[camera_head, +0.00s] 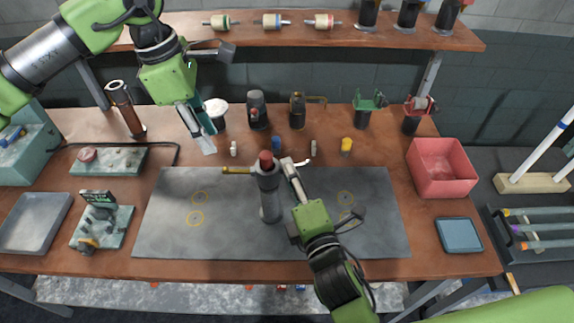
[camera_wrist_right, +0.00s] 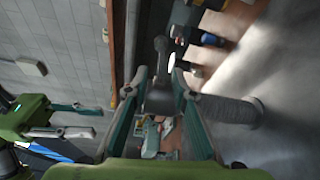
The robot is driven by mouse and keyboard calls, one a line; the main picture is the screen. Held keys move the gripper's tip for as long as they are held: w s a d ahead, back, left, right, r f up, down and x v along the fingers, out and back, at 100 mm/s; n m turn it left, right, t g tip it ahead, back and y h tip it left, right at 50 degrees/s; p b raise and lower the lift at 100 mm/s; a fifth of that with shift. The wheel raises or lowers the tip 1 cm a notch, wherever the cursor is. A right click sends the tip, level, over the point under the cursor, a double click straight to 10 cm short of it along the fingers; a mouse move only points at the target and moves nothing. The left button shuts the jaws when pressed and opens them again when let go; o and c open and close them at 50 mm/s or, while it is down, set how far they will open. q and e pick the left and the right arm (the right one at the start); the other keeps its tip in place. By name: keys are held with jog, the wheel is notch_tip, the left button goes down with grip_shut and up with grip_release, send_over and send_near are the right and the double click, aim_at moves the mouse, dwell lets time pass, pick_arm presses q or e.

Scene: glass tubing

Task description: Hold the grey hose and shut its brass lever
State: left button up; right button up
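The grey hose (camera_head: 271,207) stands upright near the middle of the dark mat, with a dark head and a reddish top. Its brass lever (camera_head: 238,170) sticks out sideways to the left. My right gripper (camera_head: 281,168) is at the head from the right, and its fingers appear closed on it. In the right wrist view the dark head (camera_wrist_right: 160,95) lies between the fingers, with the ribbed grey hose (camera_wrist_right: 228,111) to the right. My left gripper (camera_head: 207,142) is above the bench, left of and behind the lever. Its fingers show apart and empty in the wrist view (camera_wrist_right: 75,119).
The dark mat (camera_head: 190,240) is mostly clear. Small coloured parts (camera_head: 277,143) and several upright tools stand behind it. A red bin (camera_head: 442,168) and blue tray (camera_head: 458,235) are on the right. A grey tray (camera_head: 35,222) and a fixture (camera_head: 101,222) are on the left.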

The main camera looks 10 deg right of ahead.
jog(key=shift+w+a, duration=0.15)
jog(key=shift+w, duration=0.55)
jog(key=shift+w+a, duration=0.1)
jog(key=shift+w, duration=0.55)
jog(key=shift+c, duration=0.5)
